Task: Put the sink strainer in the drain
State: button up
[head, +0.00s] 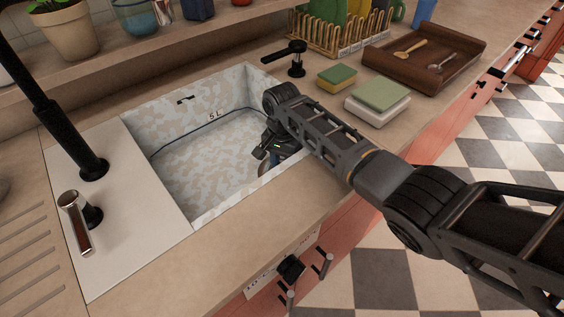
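The sink (205,155) is a rectangular basin with mottled white and grey-blue walls, a dark line and a "5 L" mark. My arm reaches in from the right over the front edge. My gripper (268,152) is down inside the basin at its right side, partly hidden by my arm and the front rim. A small bluish, shiny shape shows just under the fingers, too little of it to tell what it is. I cannot make out the sink strainer for certain. The drain opening is not visible; the right part of the basin floor is hidden.
A black tap (92,165) and lever handle (75,220) stand left of the basin. Behind my arm are a black lever (296,60), sponges (337,77), a green-topped white block (378,102), a dish rack (325,35) and a wooden tray (425,65). The front counter is clear.

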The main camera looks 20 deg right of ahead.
jog(key=o, duration=0.4)
jog(key=shift+c, duration=0.2)
jog(key=shift+r, duration=3.9)
